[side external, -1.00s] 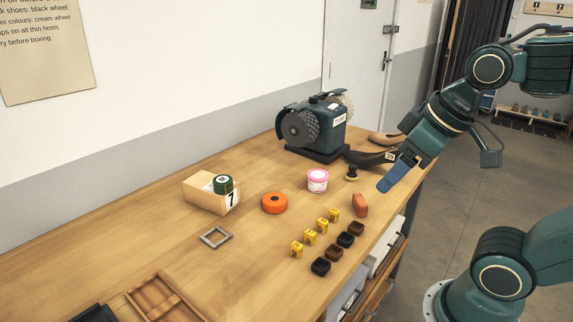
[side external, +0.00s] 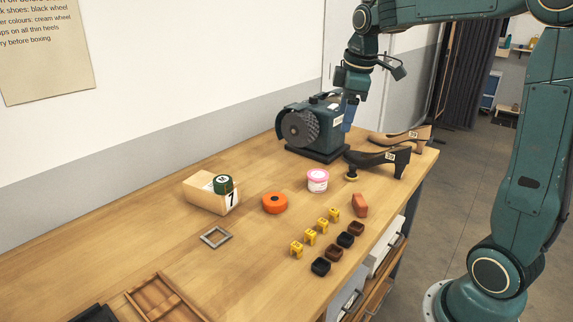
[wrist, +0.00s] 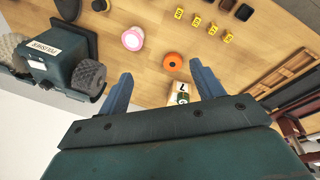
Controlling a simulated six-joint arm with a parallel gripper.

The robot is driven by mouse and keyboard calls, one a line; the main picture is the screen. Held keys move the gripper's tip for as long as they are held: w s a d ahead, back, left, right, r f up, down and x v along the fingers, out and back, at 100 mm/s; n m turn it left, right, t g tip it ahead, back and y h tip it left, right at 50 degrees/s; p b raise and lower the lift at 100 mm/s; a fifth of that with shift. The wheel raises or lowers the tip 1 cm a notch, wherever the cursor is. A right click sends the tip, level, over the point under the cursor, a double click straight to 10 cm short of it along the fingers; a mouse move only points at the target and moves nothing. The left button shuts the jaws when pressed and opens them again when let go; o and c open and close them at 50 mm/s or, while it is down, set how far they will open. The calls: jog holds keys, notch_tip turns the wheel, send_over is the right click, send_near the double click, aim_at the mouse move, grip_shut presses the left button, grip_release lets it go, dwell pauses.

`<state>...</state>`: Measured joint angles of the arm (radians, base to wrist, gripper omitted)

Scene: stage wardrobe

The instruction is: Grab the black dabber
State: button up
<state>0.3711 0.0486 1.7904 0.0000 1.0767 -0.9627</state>
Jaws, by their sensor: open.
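A small piece with a dark top and a tan base (side external: 352,173), which looks like the black dabber, stands on the bench between the pink-lidded jar (side external: 317,180) and the dark shoe (side external: 382,159). In the wrist view a dark, tan-ringed piece (wrist: 100,5) at the top edge may be the same one, partly cut off. My gripper (side external: 347,118) points down beside the polishing machine's right end, above and behind the dabber. Its two blue fingers (wrist: 158,71) are apart with nothing held between them.
The polishing machine (side external: 316,139) is close to my gripper. An orange disc (side external: 274,203), a numbered box (side external: 208,193), yellow pieces (side external: 309,237), a reddish block (side external: 360,205) and black and brown pieces (side external: 345,240) lie nearer. A tan shoe (side external: 408,137) lies behind the dark one.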

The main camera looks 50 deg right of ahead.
jog(key=w+d+f+n+g, duration=0.1)
jog(key=w+d+f+n, duration=0.3)
jog(key=d, duration=0.6)
jog(key=n+g+y, duration=0.1)
jog(key=n, duration=0.1)
send_over(353, 166)
notch_tip(353, 166, down, 10)
jog(key=shift+f, duration=0.15)
jog(key=shift+f, duration=4.15)
jog(key=shift+f, duration=2.6)
